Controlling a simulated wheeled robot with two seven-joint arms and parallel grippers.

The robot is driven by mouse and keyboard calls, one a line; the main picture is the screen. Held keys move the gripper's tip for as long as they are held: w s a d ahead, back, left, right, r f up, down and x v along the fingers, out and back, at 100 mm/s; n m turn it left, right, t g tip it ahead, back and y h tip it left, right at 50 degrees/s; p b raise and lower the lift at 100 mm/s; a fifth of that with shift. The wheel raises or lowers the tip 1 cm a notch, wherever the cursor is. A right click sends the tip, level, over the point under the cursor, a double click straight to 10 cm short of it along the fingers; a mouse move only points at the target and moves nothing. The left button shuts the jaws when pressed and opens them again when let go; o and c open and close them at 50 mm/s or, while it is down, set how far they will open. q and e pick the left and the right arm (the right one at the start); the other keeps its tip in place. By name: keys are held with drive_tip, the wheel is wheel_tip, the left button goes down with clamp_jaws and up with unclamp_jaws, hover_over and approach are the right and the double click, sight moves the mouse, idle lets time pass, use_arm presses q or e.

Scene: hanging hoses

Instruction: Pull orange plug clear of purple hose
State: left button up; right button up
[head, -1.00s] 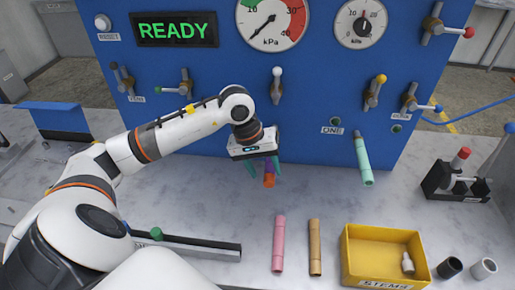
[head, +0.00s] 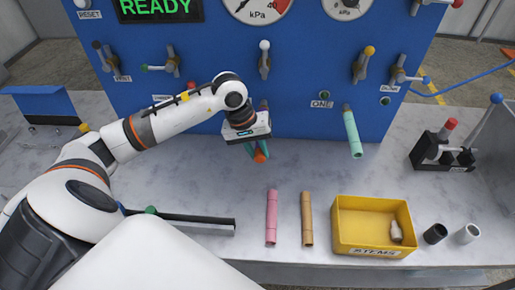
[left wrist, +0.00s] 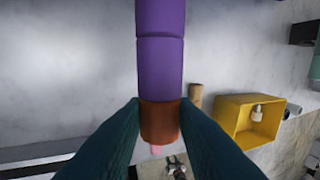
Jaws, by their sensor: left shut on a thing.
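The purple hose (left wrist: 160,55) hangs down in the left wrist view, with ring seams along it. The orange plug (left wrist: 160,121) sits at its lower end, and no gap shows between them there. My left gripper (left wrist: 160,118) has its teal fingers on both sides of the plug, shut on it. In the head view the plug (head: 260,156) shows below my left gripper (head: 257,152), in front of the blue panel. Most of the purple hose is hidden behind the gripper body in that view. My right gripper is not in view.
A green hose (head: 352,134) hangs to the right. A blue panel (head: 300,110) stands behind. The bench between the panel and the tubes is clear.

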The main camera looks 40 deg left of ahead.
use_arm(q)
drive_tip(key=shift+s+d+b, duration=0.4)
drive_tip(key=shift+s+b, duration=0.05)
drive_tip(key=shift+s, duration=0.2)
idle(0.6)
drive_tip(key=shift+s, duration=0.1)
drive_tip(key=shift+s+d+b, duration=0.4)
drive_tip(key=shift+s+d, duration=0.15)
drive_tip(key=shift+s, duration=0.35)
drive_tip(key=shift+s+d+b, duration=0.35)
drive_tip(key=shift+s+d, duration=0.2)
drive_tip(key=shift+s, duration=0.3)
drive_tip(key=shift+s+d+r+p, duration=0.15)
drive_tip(key=shift+s+d+r, duration=0.25)
drive_tip(key=shift+s+r, duration=0.3)
drive_tip(key=shift+s+d+r+p, duration=0.15)
drive_tip(key=shift+s+d+r, duration=0.35)
drive_tip(key=shift+r, duration=0.3)
